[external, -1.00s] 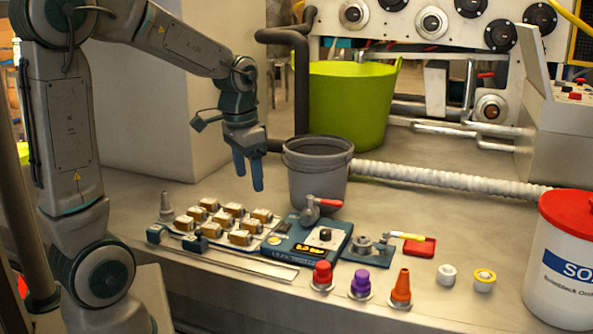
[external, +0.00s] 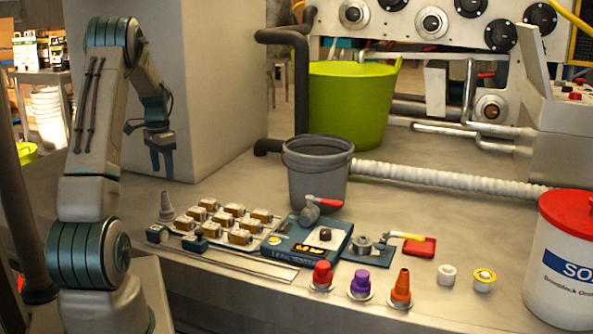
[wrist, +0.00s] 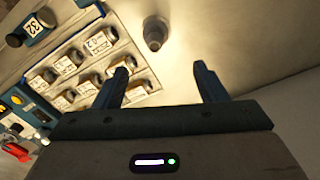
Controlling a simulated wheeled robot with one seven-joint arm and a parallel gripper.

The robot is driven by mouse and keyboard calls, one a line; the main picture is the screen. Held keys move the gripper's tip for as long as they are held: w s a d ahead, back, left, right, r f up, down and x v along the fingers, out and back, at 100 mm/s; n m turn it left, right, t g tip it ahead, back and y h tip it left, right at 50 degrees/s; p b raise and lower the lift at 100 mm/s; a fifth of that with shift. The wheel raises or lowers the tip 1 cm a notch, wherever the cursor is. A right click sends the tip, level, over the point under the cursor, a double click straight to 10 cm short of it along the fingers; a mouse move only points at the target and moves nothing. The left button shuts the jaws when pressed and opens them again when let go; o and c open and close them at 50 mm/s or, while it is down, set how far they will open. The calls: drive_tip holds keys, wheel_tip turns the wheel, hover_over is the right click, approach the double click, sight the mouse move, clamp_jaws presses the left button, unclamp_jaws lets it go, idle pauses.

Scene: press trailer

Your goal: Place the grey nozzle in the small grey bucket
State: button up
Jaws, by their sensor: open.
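The grey nozzle (external: 167,207) stands upright on the bench at the left end of the tray of brown-and-white fittings. In the wrist view the nozzle (wrist: 155,32) shows beyond the fingertips, roughly between them and a little left of centre. My gripper (external: 162,172) points down, open and empty, above and behind the nozzle in the external view. Its two blue fingers (wrist: 162,75) are spread apart in the wrist view. The small grey bucket (external: 318,178) stands on the bench right of my gripper, behind the leak tester, and looks empty as far as its inside shows.
The tray of fittings (external: 225,222) lies right of the nozzle. A blue leak tester (external: 300,247) with a red-handled valve is in front of the bucket. A large green tub (external: 350,105) stands behind. A white ribbed hose (external: 440,178) runs right from the bucket.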

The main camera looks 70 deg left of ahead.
sight(165, 202)
wheel_tip(165, 202, down, 6)
drive_tip(key=f, duration=0.3)
drive_tip(key=d+f, duration=0.1)
drive_tip(key=shift+s+f, duration=0.15)
drive_tip(key=shift+s, duration=0.15)
drive_tip(key=shift+f, duration=0.4)
drive_tip(key=c, duration=1.2)
drive_tip(key=shift+r, duration=0.1)
drive_tip(key=shift+c, duration=0.2)
